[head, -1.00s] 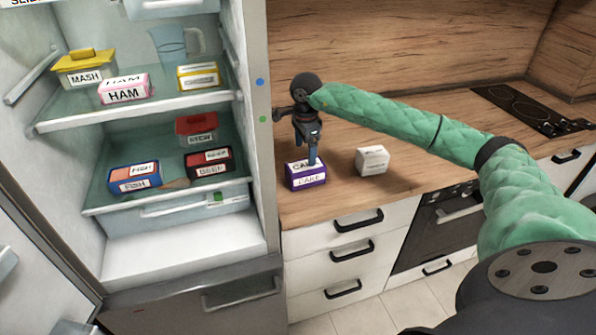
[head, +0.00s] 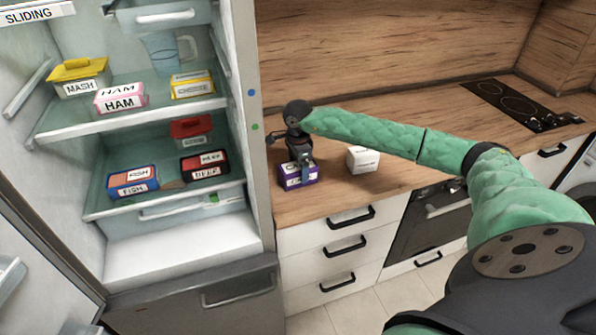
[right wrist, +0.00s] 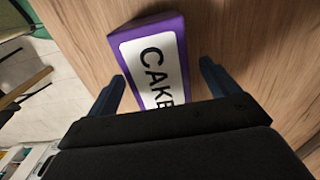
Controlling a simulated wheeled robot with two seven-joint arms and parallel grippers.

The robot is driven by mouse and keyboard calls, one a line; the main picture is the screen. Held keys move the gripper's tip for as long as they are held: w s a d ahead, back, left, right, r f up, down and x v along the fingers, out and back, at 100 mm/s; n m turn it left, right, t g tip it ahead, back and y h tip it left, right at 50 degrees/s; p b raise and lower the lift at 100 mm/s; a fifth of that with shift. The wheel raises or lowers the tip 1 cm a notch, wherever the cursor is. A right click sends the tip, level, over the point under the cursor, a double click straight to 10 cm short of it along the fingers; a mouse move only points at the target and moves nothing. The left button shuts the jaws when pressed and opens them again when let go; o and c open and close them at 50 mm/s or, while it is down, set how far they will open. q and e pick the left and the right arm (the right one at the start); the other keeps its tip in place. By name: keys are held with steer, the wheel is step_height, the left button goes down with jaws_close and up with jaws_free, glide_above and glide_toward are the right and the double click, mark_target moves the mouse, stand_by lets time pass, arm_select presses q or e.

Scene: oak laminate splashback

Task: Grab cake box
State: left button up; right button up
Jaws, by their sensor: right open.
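The cake box (head: 297,180) is purple with a white label and stands on the wooden counter near its front edge, beside the fridge. In the right wrist view the cake box (right wrist: 158,62) shows its "CAKE" label, and its near end is hidden by my gripper's body. My right gripper (head: 303,170) is over the box, pointing down. In the right wrist view its two blue fingers are open, one on each side of the box (right wrist: 160,84), with gaps to the sides and nothing gripped. My left gripper is not in view.
A white box (head: 363,159) stands just right of the cake box. The open fridge on the left holds boxes labelled ham (head: 120,98), fish (head: 133,181) and others. Its side wall (head: 252,110) rises close to my gripper. The counter (head: 420,170) is clear towards the hob (head: 515,103).

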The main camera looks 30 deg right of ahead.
steer(key=c, duration=1.3)
steer(key=shift+o, duration=0.2)
